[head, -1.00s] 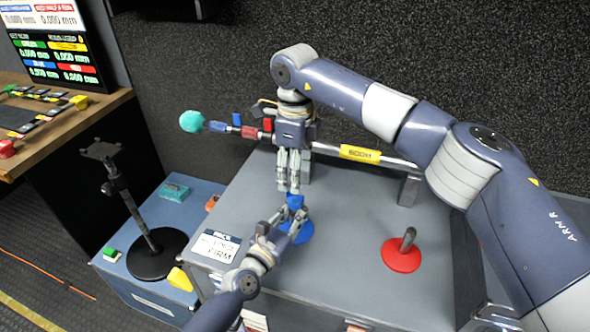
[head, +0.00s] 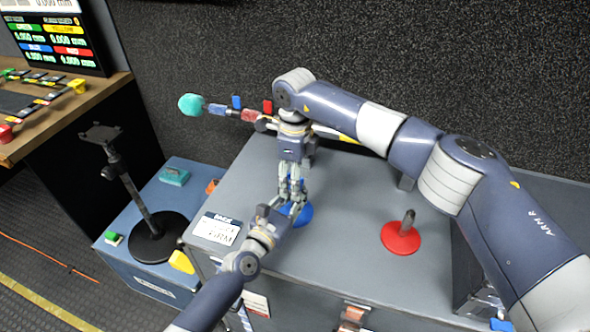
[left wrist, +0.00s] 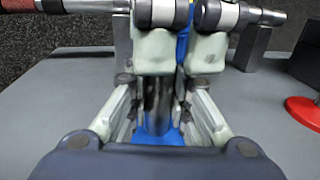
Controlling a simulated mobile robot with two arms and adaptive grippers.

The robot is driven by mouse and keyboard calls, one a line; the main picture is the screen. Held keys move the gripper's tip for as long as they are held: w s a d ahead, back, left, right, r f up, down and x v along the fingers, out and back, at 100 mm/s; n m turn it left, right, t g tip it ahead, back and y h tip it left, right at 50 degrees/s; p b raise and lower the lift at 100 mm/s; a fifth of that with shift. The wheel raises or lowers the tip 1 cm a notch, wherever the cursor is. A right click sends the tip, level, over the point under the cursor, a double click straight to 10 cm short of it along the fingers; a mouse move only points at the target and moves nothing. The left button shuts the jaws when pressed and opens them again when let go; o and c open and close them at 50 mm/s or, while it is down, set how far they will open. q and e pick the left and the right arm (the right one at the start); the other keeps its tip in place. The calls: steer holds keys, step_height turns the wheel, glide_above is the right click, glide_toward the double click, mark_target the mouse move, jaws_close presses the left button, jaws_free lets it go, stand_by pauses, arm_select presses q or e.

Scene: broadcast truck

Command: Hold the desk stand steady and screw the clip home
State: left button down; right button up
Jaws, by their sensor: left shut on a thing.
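The desk stand has a round blue base (head: 304,215) on the grey top, and its dark post (left wrist: 158,100) shows in the left wrist view. My left gripper (head: 281,211) is shut around this post from the front left. My right gripper (head: 292,196) points straight down from above, its fingers over the post. The blue clip (left wrist: 184,45) shows as a narrow strip between the right fingers in the left wrist view; they look shut on it. In the head view the fingers hide the clip and most of the post, so their contact is hidden.
A red stand (head: 401,238) stands to the right on the grey case top (head: 345,225). Behind my right arm is a pole with a teal fuzzy end (head: 190,104). A black stand (head: 155,240) is on the lower blue case at left. The grey top between the stands is clear.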

steer(key=c, duration=1.3)
steer(key=shift+m, duration=0.6)
steer(key=o, duration=1.3)
steer(key=shift+c, duration=0.2)
step_height(320, 180, up, 12)
arm_select(q)
steer(key=c, duration=1.4)
jaws_free()
